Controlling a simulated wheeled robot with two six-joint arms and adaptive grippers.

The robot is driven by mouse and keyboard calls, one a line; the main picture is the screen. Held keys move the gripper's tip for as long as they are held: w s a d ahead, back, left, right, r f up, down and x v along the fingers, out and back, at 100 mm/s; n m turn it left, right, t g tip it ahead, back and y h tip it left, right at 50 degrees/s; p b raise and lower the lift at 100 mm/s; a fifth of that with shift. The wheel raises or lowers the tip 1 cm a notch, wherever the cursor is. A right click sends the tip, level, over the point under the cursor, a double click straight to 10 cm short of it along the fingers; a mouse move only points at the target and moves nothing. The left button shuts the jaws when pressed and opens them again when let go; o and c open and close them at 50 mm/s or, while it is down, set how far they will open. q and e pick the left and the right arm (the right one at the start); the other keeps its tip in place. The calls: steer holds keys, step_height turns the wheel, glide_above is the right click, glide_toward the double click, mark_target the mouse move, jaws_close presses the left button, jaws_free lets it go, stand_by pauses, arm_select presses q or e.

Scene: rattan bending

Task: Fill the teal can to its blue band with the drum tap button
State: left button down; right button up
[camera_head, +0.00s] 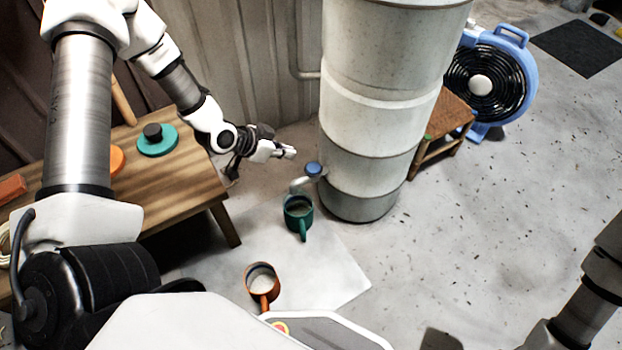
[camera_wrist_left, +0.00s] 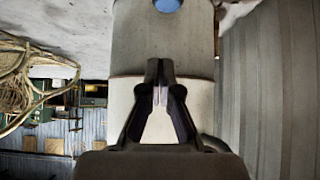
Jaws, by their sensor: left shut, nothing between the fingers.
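The teal can (camera_head: 298,221) stands upright on the white sheet under the drum tap, its handle toward me. Its inside looks dark, and I cannot make out the liquid level or the blue band. The tap's blue button (camera_head: 313,169) is low on the front of the pale drum (camera_head: 372,130). It also shows at the top of the left wrist view (camera_wrist_left: 167,5). My left gripper (camera_head: 290,152) is shut and empty, a little above and left of the button and apart from it; its fingers show in the wrist view (camera_wrist_left: 160,88). My right gripper is not in view.
An orange can (camera_head: 262,284) with pale contents stands nearer me on the white sheet (camera_head: 335,285). A wooden bench (camera_head: 185,180) with a teal disc (camera_head: 157,142) is at left. A small wooden stool (camera_head: 445,125) and a blue fan (camera_head: 500,85) stand right of the drum.

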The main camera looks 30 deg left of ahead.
arm_select(q)
steer(key=shift+w, duration=0.1)
steer(key=b, duration=0.6)
glide_above(319, 168)
steer(key=s+a, duration=0.2)
steer(key=s, duration=0.1)
step_height(319, 168, down, 7)
steer(key=shift+f, duration=0.1)
steer(key=f, duration=0.1)
steer(key=f+b, duration=0.2)
steer(key=shift+w+d+f, duration=0.15)
steer(key=shift+w+f, duration=0.1)
steer(key=shift+f, duration=0.05)
steer(key=shift+d+f, duration=0.1)
steer(key=shift+f, duration=0.1)
